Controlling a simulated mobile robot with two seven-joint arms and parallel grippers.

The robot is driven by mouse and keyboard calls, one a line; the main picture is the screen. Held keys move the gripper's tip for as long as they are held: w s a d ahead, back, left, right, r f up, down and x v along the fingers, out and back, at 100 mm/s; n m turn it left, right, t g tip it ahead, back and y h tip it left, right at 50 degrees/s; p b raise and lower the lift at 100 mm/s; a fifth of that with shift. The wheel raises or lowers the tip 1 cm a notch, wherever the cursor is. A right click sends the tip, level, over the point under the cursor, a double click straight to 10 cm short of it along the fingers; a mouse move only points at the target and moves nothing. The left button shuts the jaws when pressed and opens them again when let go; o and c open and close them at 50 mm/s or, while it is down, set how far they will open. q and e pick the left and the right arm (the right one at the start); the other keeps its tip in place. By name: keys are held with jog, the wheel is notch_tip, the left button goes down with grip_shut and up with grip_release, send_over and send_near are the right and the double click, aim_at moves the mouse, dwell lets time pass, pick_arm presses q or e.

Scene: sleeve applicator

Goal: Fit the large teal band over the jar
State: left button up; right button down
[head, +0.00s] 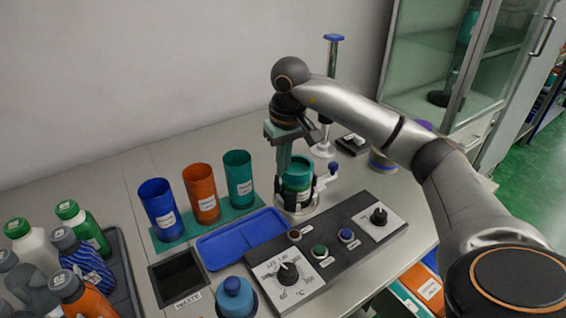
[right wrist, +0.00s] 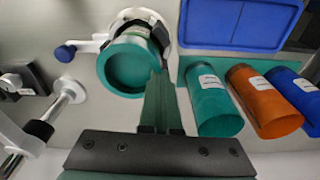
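A teal band (head: 298,168) stands upright at the applicator (head: 295,208), between its dark prongs, with a white label below its rim. In the right wrist view the band (right wrist: 128,70) shows as an open ring with a darker teal inside. My right gripper (head: 284,164) reaches down from above at the band's left rim. Its long teal fingers (right wrist: 158,88) are close together, with their tips at the band's wall, and appear shut on it. The jar cannot be told apart from the band here. My left gripper is out of view.
Blue, orange and teal tubes (head: 238,180) stand left of the applicator. In front lie a blue tray (head: 243,238), a black waste bin (head: 178,278) and a control panel (head: 325,245). Several bottles (head: 85,228) fill a tray at left. A blue-topped post (head: 332,90) stands behind.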

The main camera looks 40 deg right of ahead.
jog(key=c, duration=0.6)
grip_release()
jog(key=shift+c, duration=0.2)
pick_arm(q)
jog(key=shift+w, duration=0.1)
pick_arm(e)
jog(key=shift+o, duration=0.3)
pick_arm(q)
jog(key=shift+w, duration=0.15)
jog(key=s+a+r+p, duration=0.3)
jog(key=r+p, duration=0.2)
jog(key=p, duration=0.4)
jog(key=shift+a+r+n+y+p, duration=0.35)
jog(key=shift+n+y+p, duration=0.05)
pick_arm(e)
notch_tip(320, 180, up, 11)
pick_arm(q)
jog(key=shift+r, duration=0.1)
